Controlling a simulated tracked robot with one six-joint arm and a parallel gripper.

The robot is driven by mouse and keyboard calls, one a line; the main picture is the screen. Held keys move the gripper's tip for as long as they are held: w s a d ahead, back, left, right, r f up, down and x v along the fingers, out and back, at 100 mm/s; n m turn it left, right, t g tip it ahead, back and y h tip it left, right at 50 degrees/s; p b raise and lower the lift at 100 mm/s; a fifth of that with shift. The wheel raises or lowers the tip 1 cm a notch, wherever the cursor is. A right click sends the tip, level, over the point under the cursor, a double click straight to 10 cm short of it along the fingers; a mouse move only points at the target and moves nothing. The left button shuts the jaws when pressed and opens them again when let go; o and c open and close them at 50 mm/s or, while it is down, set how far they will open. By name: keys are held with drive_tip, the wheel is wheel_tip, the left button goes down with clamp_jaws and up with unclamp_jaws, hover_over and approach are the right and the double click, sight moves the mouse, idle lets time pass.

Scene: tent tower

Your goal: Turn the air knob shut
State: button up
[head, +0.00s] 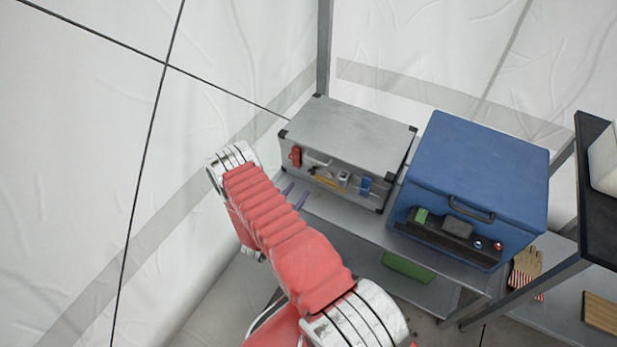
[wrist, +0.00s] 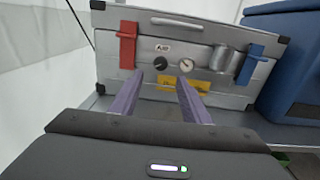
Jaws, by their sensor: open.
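A small black air knob (wrist: 160,62) sits on the front of a silver case (wrist: 225,35), below a small label (wrist: 163,47) that seems to read AIR. A round gauge (wrist: 187,64) is just right of the knob. In the wrist view my gripper (wrist: 159,77) is open and empty. Its two purple fingers point at the panel, with the knob showing between and just above their tips, apart from them. In the head view the silver case (head: 355,128) stands on a shelf, with my gripper (head: 296,193) in front of its left side. The knob is too small to make out there.
A red lever (wrist: 128,45) and a blue lever (wrist: 250,63) flank the knob, with a metal cylinder (wrist: 221,60) and a yellow label (wrist: 183,83). A large blue box (head: 480,165) stands right of the case on the grey shelf (head: 335,212). Tent wall is at left.

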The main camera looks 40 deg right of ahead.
sight(311, 173)
drive_tip(key=x, duration=0.8)
drive_tip(key=shift+d, duration=0.2)
drive_tip(key=shift+c, duration=0.5)
